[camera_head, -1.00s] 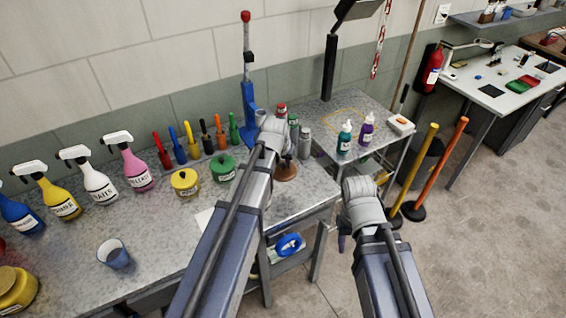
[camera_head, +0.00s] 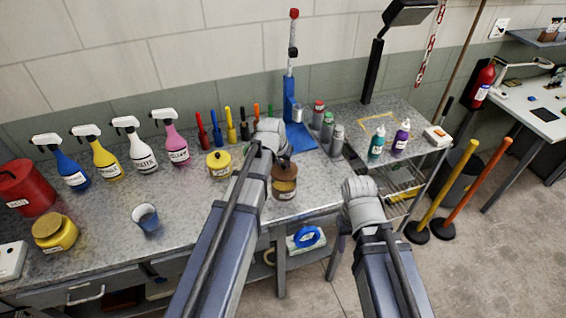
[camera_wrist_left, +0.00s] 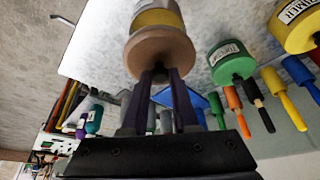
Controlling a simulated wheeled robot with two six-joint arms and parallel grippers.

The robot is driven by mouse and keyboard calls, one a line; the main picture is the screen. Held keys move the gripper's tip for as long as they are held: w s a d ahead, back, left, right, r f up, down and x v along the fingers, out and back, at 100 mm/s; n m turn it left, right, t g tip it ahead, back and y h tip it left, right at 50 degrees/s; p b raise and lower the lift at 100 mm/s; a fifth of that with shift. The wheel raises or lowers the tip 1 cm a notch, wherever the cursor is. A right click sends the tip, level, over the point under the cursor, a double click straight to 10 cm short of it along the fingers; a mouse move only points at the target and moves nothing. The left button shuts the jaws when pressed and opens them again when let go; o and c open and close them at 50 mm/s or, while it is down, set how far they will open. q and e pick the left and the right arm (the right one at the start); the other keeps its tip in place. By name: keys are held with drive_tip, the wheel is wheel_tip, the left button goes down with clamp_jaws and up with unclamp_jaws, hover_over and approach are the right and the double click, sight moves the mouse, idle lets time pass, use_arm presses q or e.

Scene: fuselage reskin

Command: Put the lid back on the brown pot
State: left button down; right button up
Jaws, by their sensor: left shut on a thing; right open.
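The brown pot (camera_head: 284,189) stands on the grey workbench with a label on its front. My left gripper (camera_wrist_left: 158,77) is shut on the brown lid (camera_wrist_left: 160,55) and holds it at the pot's mouth. In the left wrist view the lid is a round brown disc in front of the pot's body (camera_wrist_left: 155,18). I cannot tell whether the lid rests on the rim. In the head view my left wrist hides the fingers and part of the lid. My right gripper (camera_head: 341,244) is open and empty beyond the bench's front edge, mostly hidden by its own arm.
A yellow pot (camera_head: 219,165) stands left of the brown pot; a green pot (camera_wrist_left: 232,62) is beside it. Grey bottles (camera_head: 327,127) and a blue stand (camera_head: 296,135) are behind. Bare bench lies between cup and brown pot.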

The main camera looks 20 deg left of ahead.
sight(283, 172)
use_arm(q)
drive_tip(key=shift+f+b, duration=2.5)
drive_tip(key=shift+f, duration=0.25)
drive_tip(key=shift+f, duration=0.15)
drive_tip(key=shift+c, duration=0.6)
unclamp_jaws()
drive_tip(key=shift+r+p, duration=3.45)
drive_tip(key=shift+r, duration=0.1)
drive_tip(key=shift+c, duration=0.2)
